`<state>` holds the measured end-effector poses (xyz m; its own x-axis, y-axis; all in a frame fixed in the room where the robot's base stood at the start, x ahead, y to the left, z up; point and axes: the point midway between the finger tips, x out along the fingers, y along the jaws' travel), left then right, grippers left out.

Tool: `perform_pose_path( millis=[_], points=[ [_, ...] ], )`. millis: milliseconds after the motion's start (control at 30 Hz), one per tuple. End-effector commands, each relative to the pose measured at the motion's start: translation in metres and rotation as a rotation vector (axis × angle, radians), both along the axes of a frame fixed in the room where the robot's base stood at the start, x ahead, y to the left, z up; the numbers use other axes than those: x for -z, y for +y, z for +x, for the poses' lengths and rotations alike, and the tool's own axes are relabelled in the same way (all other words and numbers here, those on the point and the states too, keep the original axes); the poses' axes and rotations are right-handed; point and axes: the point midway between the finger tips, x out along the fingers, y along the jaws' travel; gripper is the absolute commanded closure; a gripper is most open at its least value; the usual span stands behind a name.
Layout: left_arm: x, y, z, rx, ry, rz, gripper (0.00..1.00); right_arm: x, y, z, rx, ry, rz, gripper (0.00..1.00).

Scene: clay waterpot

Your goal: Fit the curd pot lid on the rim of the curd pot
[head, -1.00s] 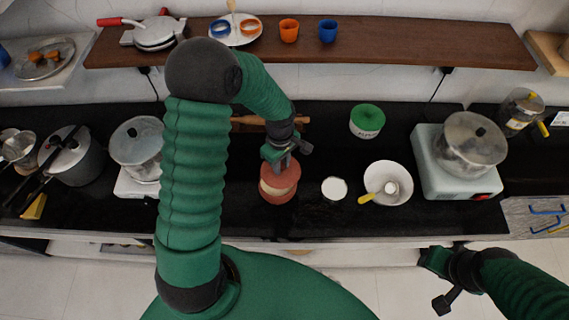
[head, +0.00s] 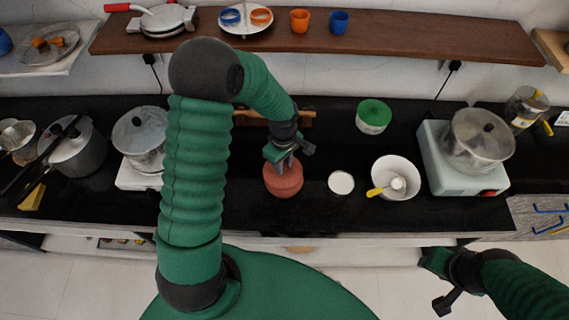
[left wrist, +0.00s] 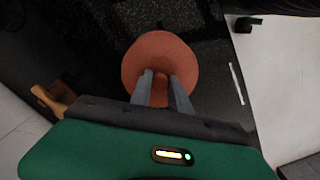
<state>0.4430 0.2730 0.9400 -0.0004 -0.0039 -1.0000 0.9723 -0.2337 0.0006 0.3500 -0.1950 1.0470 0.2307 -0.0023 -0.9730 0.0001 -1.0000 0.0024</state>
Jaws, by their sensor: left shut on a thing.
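The curd pot lid (head: 272,178) is a round terracotta disc, also seen in the left wrist view (left wrist: 160,52). My left gripper (head: 284,164) is above it with its fingers shut on the lid's knob, as the left wrist view shows (left wrist: 161,88). The terracotta curd pot (head: 285,194) stands on the black counter directly below the lid. The lid covers its mouth, and no pale curd shows. I cannot tell whether the lid rests fully on the rim. My right gripper (head: 430,262) is at the lower right, away from the pot; its fingers are unclear.
A small white-topped round container (head: 340,183) and a white bowl (head: 396,178) with a yellow-handled utensil stand right of the pot. A green-lidded tub (head: 373,117) is behind. A wooden item (head: 305,118) lies behind my left gripper. The counter's front edge is close.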

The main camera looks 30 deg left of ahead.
Motion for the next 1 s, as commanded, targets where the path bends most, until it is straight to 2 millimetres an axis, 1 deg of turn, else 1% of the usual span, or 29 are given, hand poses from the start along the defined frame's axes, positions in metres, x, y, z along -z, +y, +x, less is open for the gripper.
perform_pose_path(
  millis=[167, 433, 700, 1000],
  points=[
    [0.0008, -0.0001, 0.0022, 0.0, 0.0, 0.001, 1.0, -0.0006, 0.0, 0.0001, 0.0, 0.0, 0.0, 0.61],
    [0.0004, -0.0003, 0.0015, 0.001, -0.001, 0.001, 1.0, -0.0004, 0.0, 0.0001, 0.0, 0.0, 0.0, 0.61],
    [0.0062, 0.0002, -0.0016, 0.001, 0.0, 0.0, 1.0, 0.0023, 0.0, 0.0, 0.0, 0.0, 0.0, 0.61],
    [0.0058, 0.0004, -0.0022, 0.001, -0.001, 0.001, 1.0, 0.0019, 0.0, 0.0, 0.0, 0.0, 0.0, 0.61]
  ],
)
